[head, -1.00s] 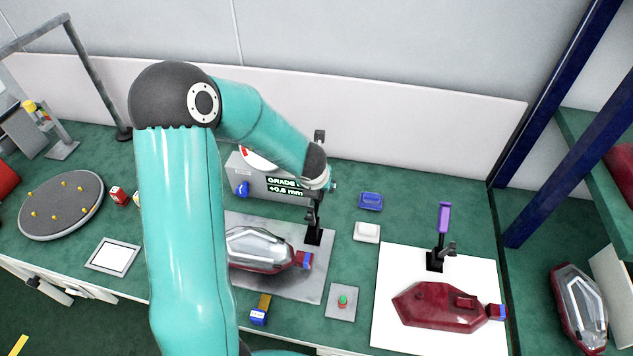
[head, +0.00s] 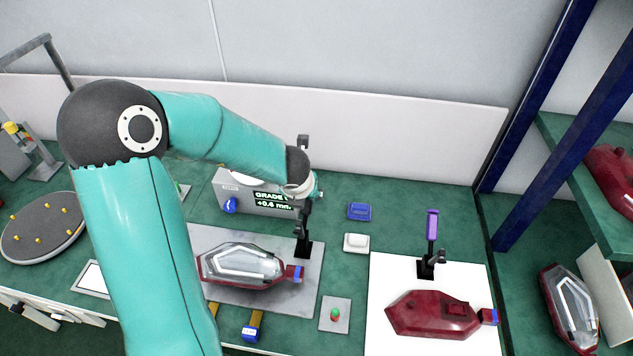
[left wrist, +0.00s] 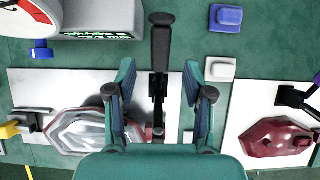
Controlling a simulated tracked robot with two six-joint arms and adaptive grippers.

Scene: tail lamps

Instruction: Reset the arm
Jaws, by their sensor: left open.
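My left arm (head: 150,240) is teal with a dark elbow and reaches in from the left in the head view, over the grey gauge box. My left gripper (left wrist: 157,85) shows in the left wrist view with its two fingers spread and nothing gripped. The black upright handle of a clamp (left wrist: 161,45) appears between the fingers in that view; I cannot tell how far below them it is. In the head view the fingers are mostly hidden behind the wrist. My right gripper is not in view.
A clear and red tail lamp (head: 240,267) lies on a grey plate beside the clamp. A red lamp (head: 430,314) lies on a white mat with a purple-handled clamp (head: 432,235). A blue block (head: 359,211), white block (head: 356,242) and button box (head: 335,315) stand between. A blue post (head: 545,130) rises right.

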